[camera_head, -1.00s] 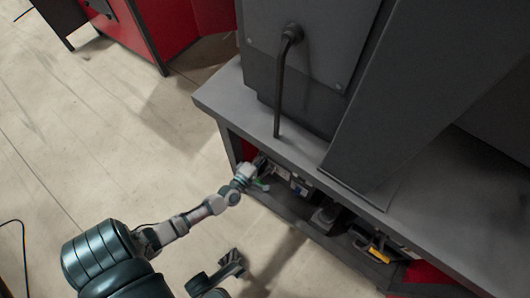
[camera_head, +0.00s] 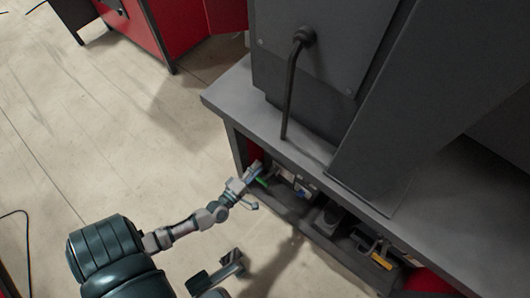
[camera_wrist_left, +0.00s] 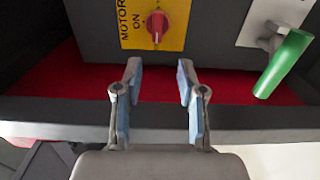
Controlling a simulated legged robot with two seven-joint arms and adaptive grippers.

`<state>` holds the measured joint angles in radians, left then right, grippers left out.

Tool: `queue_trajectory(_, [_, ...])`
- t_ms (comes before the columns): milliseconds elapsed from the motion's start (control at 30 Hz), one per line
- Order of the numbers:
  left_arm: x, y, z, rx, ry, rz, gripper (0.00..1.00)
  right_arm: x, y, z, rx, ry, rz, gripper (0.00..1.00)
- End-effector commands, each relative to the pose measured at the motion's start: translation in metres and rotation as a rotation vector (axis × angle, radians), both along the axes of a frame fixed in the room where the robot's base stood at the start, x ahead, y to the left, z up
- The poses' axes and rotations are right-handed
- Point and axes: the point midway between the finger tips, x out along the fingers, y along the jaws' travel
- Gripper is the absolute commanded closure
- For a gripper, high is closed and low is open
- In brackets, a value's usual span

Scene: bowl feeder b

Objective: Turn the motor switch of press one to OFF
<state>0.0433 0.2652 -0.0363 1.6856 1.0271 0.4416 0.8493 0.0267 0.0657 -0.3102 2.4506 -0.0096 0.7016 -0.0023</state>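The motor switch is a red knob (camera_wrist_left: 157,27) on a yellow plate (camera_wrist_left: 176,38) lettered MOTOR and ON, at the top of the left wrist view. Its grip stands upright in that picture, with ON to its left. My left gripper (camera_wrist_left: 159,72) is open and empty, its two blue-padded fingers apart below the switch and not touching it. In the head view my left gripper (camera_head: 254,187) is at the shelf opening under the press table, and the switch cannot be made out there. What looks like my right gripper (camera_head: 232,265) is at the bottom, its fingers unclear.
The grey table edge (camera_head: 300,165) overhangs the opening. A yellow-handled item (camera_head: 381,261) lies farther right. The floor at left is clear.

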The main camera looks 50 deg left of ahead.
Motion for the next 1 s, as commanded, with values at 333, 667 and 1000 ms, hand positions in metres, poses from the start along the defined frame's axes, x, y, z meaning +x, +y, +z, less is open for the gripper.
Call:
queue_trajectory(333, [-0.04,-0.009,-0.001,-0.001,0.0,0.001,0.6,0.0,0.0,0.0,-0.001,-0.001,0.0,0.6])
queue_trajectory(667, [-0.041,-0.009,-0.001,-0.001,0.0,0.001,0.6,0.003,0.0,-0.001,-0.001,0.001,0.001,0.6])
queue_trajectory(1000, [-0.039,-0.013,0.006,0.02,0.011,-0.016,0.6,0.007,0.003,0.001,-0.014,0.03,0.001,0.6])
